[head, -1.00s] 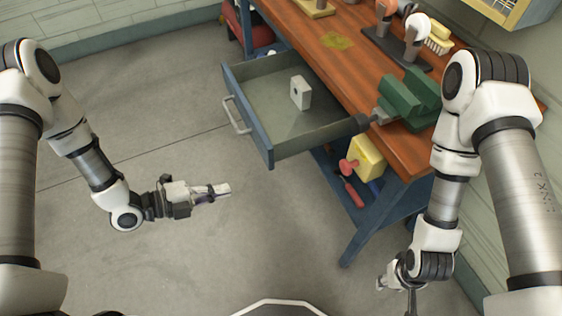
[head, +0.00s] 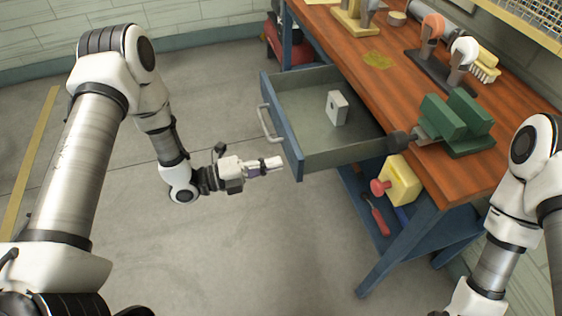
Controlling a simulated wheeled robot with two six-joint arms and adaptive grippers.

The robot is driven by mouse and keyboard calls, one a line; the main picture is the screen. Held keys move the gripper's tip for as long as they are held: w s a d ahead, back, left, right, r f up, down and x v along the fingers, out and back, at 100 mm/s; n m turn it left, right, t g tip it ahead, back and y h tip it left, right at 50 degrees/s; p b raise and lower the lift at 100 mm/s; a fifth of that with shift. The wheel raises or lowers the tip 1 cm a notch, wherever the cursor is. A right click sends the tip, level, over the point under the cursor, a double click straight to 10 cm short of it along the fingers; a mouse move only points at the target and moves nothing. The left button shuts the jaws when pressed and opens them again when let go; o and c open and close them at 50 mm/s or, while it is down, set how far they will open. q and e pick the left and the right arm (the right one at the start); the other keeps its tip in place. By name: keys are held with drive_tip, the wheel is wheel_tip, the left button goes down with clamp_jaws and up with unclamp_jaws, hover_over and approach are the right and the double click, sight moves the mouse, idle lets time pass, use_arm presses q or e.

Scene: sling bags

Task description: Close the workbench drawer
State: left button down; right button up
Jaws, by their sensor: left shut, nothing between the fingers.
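The workbench drawer (head: 283,137) is pulled out to the left of the wooden workbench (head: 400,77). It has a blue front with a pale bar handle (head: 266,122). A small light-grey box (head: 337,108) stands inside the drawer. My left gripper (head: 280,163) is shut and empty. In the picture it lies just left of the drawer front's near end, below the handle; I cannot tell whether it touches the drawer. My right arm is at the right edge, and its gripper is out of view.
A green vise (head: 457,120) sits on the bench edge, its dark end near the drawer's near side. A yellow container (head: 401,181) and a red-handled tool (head: 377,217) are on the shelf below. The floor (head: 240,235) left of the bench is clear.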

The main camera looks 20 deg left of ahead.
use_arm(q)
drive_tip(key=shift+x, duration=1.1)
use_arm(e)
drive_tip(key=shift+r, duration=0.1)
use_arm(q)
drive_tip(key=shift+w+d, duration=0.1)
drive_tip(key=shift+d, duration=0.05)
